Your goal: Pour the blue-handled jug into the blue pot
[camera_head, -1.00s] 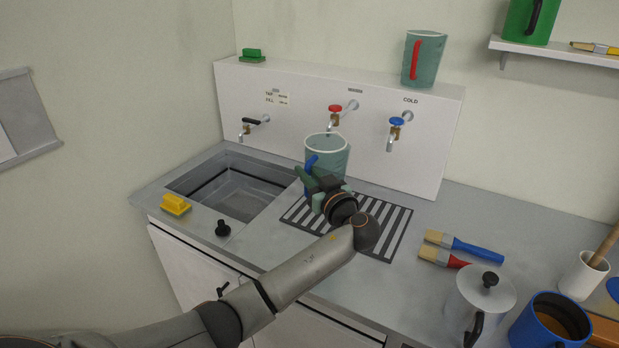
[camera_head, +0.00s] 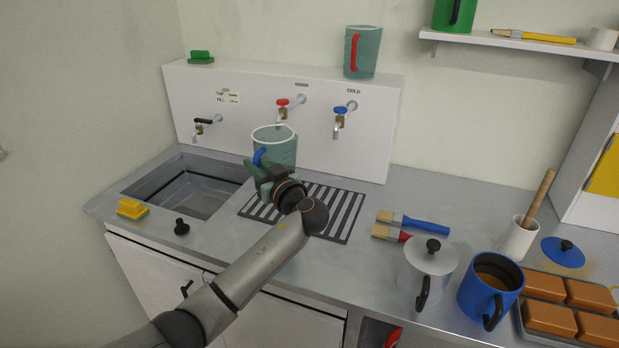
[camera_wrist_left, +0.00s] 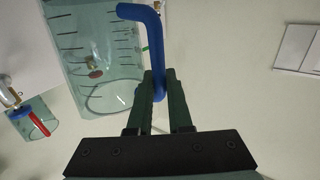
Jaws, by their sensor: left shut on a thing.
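The blue-handled jug (camera_head: 277,148) is a clear greenish measuring jug, roughly upright over the striped drain grille at the sink's right. My left gripper (camera_head: 257,173) is shut on its blue handle. In the left wrist view the blue handle (camera_wrist_left: 152,45) sits between the fingers (camera_wrist_left: 159,92), and the jug's marked wall (camera_wrist_left: 85,45) is behind it. The jug looks empty. The blue pot (camera_head: 484,290) stands open at the lower right of the head view, with brownish contents and a black handle. Its blue lid (camera_head: 562,252) lies beside it. My right gripper is not in view.
A white lidded pot (camera_head: 425,282) stands left of the blue pot. Two brushes (camera_head: 425,226) lie behind it, and a white holder (camera_head: 518,238) and a tray of brown blocks (camera_head: 530,345) are near. A red-handled jug (camera_head: 367,52) stands on the tap panel's ledge.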

